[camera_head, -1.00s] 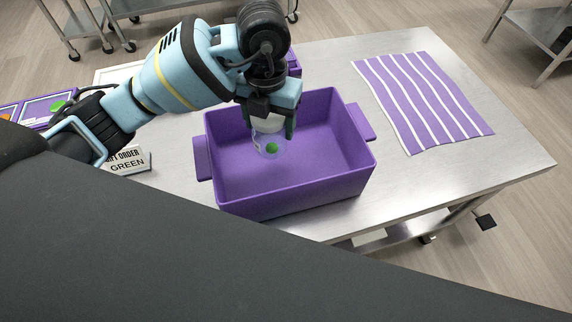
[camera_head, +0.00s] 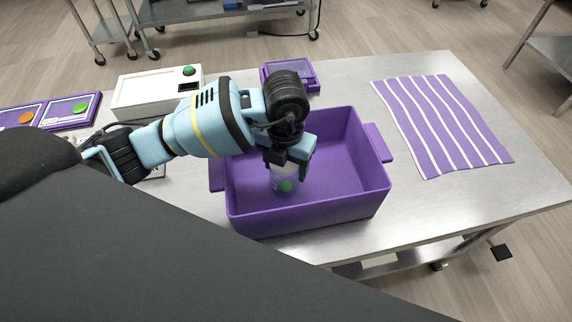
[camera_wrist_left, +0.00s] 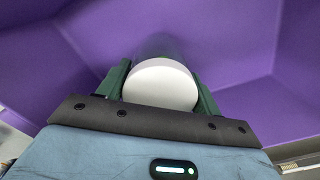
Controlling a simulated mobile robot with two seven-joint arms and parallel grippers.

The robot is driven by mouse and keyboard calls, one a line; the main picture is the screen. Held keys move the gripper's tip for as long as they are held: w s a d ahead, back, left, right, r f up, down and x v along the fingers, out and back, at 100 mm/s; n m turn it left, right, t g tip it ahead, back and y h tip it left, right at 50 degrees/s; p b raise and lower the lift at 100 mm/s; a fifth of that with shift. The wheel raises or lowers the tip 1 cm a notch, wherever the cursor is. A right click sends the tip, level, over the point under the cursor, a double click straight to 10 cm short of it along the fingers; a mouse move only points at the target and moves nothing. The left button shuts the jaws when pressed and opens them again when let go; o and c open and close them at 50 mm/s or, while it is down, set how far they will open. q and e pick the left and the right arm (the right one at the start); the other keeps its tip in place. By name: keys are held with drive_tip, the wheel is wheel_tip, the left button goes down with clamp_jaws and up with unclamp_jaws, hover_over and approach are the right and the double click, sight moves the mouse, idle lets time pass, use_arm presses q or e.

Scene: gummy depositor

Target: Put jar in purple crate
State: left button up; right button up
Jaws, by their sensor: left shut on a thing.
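The purple crate (camera_head: 310,216) stands on the steel table. My left gripper (camera_head: 285,165) reaches down inside the crate, nearer its left side, and is shut on the jar (camera_head: 285,184). The jar is clear with a green spot on its side and looks upright. In the left wrist view the jar's white lid (camera_wrist_left: 160,84) sits between the two dark green fingers, with purple crate walls (camera_wrist_left: 255,40) around it. I cannot tell whether the jar's base touches the crate floor. My right gripper is not in view.
A white box with a green button (camera_head: 150,92) and a small purple tray (camera_head: 290,75) stand behind the crate. A purple striped cloth (camera_head: 440,122) lies to the right. Purple panels with orange and green buttons (camera_head: 60,112) are at the far left.

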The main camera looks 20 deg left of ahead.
use_arm(q)
drive_tip(key=shift+f, duration=0.2)
drive_tip(key=shift+f, duration=0.2)
drive_tip(key=o, duration=1.1)
wheel_tip(320, 180, up, 12)
drive_tip(key=shift+r+p, duration=0.2)
drive_tip(key=shift+p, duration=0.25)
drive_tip(key=shift+f, duration=0.1)
